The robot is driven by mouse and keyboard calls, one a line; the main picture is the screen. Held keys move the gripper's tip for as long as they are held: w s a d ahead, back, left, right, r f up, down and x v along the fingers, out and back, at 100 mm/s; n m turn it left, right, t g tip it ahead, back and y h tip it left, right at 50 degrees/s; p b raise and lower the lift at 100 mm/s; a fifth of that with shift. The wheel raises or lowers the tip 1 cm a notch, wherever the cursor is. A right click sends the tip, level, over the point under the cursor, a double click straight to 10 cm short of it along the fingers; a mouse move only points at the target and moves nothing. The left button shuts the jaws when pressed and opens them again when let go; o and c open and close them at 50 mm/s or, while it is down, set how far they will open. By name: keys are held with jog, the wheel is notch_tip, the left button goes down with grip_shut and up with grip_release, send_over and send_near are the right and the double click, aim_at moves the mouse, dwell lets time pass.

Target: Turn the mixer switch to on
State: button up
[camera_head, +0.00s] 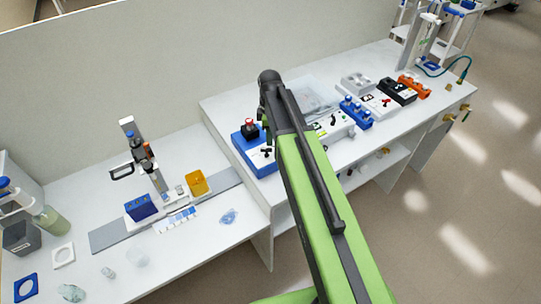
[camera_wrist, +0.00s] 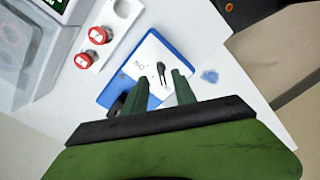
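The blue-edged box with a white top plate (camera_wrist: 125,78) lies below my gripper in the wrist view; the blue box (camera_head: 241,151) is partly hidden by my arm in the head view. A small black switch lever (camera_wrist: 161,72) stands on the plate, with ON lettering printed upside down to its left. My gripper (camera_wrist: 161,84) is open and empty. Its two dark green fingers are apart, and the lever shows in the gap between their tips. Whether either finger touches it, I cannot tell. The lever also shows in the head view (camera_head: 266,151).
A white rack with two red caps (camera_wrist: 83,60) and a clear lidded box (camera_wrist: 30,50) lie left in the wrist view. A red button on a black block (camera_head: 250,127) stands on the blue box. More switch boxes (camera_head: 357,112) are to the right.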

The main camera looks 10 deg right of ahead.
aim_at(270, 149)
notch_tip(270, 149, down, 6)
jog(key=b, duration=0.4)
grip_shut()
